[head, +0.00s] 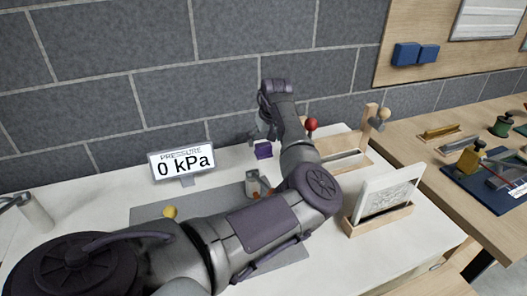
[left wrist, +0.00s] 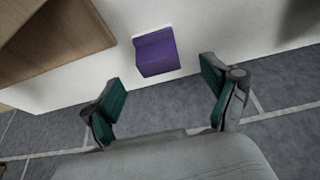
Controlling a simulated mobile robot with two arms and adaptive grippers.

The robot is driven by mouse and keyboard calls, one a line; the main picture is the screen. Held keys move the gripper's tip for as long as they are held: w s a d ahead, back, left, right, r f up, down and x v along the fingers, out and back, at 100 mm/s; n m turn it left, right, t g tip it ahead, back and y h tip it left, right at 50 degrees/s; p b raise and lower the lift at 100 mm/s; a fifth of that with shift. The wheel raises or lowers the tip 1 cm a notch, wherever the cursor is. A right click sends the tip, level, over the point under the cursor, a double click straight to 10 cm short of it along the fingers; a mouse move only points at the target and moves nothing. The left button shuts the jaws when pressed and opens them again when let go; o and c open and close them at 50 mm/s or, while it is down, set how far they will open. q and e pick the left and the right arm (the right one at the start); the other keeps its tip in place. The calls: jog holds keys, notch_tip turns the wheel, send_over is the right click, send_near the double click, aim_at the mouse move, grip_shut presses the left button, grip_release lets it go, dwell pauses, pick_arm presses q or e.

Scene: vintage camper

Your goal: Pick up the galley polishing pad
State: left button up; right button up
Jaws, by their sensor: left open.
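A small purple block (head: 263,150), which looks like the polishing pad, sits on the white tabletop near the back wall. It also shows in the left wrist view (left wrist: 157,55), just beyond the fingertips and roughly between them. A pale strip shows along one edge of it. My left gripper (head: 262,134) is close to the block, on its wall side. In the left wrist view my left gripper (left wrist: 162,88) has its green-padded fingers spread, with nothing between them. My arm hides part of the table in the head view. My right gripper is not in view.
A pressure display (head: 182,163) reading 0 kPa stands left of the block. A wooden stand (head: 345,158) and a panel in a wooden holder (head: 382,200) are to the right. A grey block wall (head: 180,65) rises close behind the table.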

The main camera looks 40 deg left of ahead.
aim_at(264, 146)
pick_arm(q)
jog(key=p+x, duration=0.1)
jog(key=x, duration=0.4)
jog(key=shift+w+f, duration=0.1)
jog(key=shift+f, duration=0.25)
jog(key=shift+r, duration=0.1)
jog(key=c, duration=1.3)
jog(key=shift+o, duration=0.2)
